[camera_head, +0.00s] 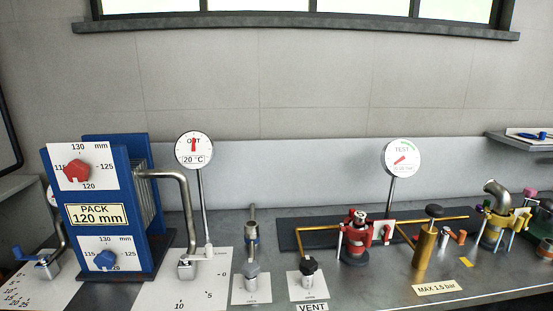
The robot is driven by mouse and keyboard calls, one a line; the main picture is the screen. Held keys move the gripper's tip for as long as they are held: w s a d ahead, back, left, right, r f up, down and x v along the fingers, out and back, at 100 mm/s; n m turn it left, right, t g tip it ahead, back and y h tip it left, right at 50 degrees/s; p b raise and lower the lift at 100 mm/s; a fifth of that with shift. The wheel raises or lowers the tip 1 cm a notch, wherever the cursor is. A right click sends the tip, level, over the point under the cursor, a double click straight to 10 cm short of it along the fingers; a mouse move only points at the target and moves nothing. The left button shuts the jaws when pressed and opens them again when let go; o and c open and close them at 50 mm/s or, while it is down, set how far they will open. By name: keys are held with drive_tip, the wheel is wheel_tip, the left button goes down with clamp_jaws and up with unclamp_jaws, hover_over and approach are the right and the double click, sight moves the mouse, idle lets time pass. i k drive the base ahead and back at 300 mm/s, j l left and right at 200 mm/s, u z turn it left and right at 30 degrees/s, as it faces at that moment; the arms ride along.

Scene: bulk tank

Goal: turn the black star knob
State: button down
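A black knob with a lobed, star-like head (308,265) sits on top of a short metal valve stem. The valve stands on a small white plate (309,288) near the front of the grey bench, just behind a label reading VENT (312,308). A thin brass pipe (300,238) runs behind it to the right. The knob's exact turn angle is too small to tell. My gripper is not in view, and nothing visible touches the knob.
A red clamped fitting (356,238) and a brass pump (425,245) with a dark round top stand to the right. A blue plate pack (122,190) with bent pipes fills the left. Gauges (194,150) rise behind.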

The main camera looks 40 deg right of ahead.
sight(309, 265)
drive_tip(key=z, duration=1.05)
drive_tip(key=j+z, duration=0.9)
drive_tip(key=k+j+z, duration=0.15)
drive_tip(key=j+z, duration=0.3)
drive_tip(key=j, duration=0.15)
drive_tip(key=k+j, duration=0.15)
drive_tip(key=j, duration=0.25)
drive_tip(key=k+j+z, duration=0.1)
drive_tip(key=j, duration=0.35)
drive_tip(key=k+j, duration=0.2)
drive_tip(key=j, duration=0.2)
drive_tip(key=z, duration=0.05)
